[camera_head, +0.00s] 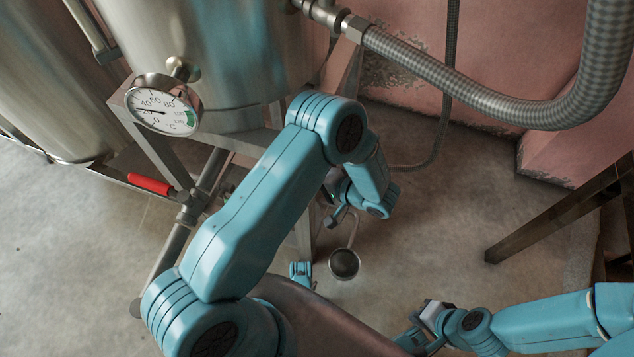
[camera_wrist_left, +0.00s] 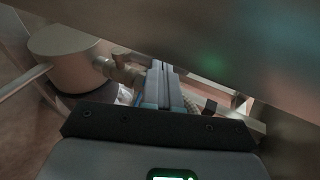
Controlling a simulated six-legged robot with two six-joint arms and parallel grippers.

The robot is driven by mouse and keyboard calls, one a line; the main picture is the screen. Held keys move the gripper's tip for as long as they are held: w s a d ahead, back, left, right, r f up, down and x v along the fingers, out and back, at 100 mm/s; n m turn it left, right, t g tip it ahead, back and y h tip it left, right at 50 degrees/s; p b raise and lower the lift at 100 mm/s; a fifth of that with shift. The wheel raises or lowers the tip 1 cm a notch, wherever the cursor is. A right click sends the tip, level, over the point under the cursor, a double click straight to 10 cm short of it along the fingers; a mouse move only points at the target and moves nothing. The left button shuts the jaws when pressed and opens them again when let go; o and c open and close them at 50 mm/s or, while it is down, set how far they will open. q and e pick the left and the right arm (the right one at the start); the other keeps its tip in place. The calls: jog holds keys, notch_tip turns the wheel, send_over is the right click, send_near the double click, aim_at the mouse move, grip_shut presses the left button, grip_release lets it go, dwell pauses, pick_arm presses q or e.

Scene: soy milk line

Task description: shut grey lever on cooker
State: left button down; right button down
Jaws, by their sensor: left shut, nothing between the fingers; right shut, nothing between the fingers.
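The cooker (camera_head: 235,60) is a steel vessel on a metal frame, with a dial gauge (camera_head: 166,110) on its front. I cannot make out its grey lever clearly in either view. My left arm reaches across to the cooker's lower right side, and my left gripper (camera_head: 338,216) is partly hidden behind its wrist. In the left wrist view its fingers (camera_wrist_left: 162,84) are together and empty, under a slanted steel surface (camera_wrist_left: 220,50). A metal valve fitting (camera_wrist_left: 120,70) is just left of the fingers. My right gripper (camera_head: 415,335) is shut and empty at the lower right, away from the cooker.
A red-handled valve (camera_head: 150,184) is on the pipe left of the frame. A braided hose (camera_head: 490,95) runs right from the cooker. A small round metal cup (camera_head: 344,263) is below my left wrist. A dark metal leg (camera_head: 550,218) stands right.

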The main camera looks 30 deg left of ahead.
pick_arm(q)
jog(key=shift+s+a+r+h+b, duration=0.15)
jog(key=shift+a+h, duration=0.2)
jog(key=shift+a, duration=0.2)
jog(key=shift+s+a+r+h+b, duration=0.1)
jog(key=shift+a+r+h+b, duration=0.05)
jog(key=shift+a+h, duration=0.3)
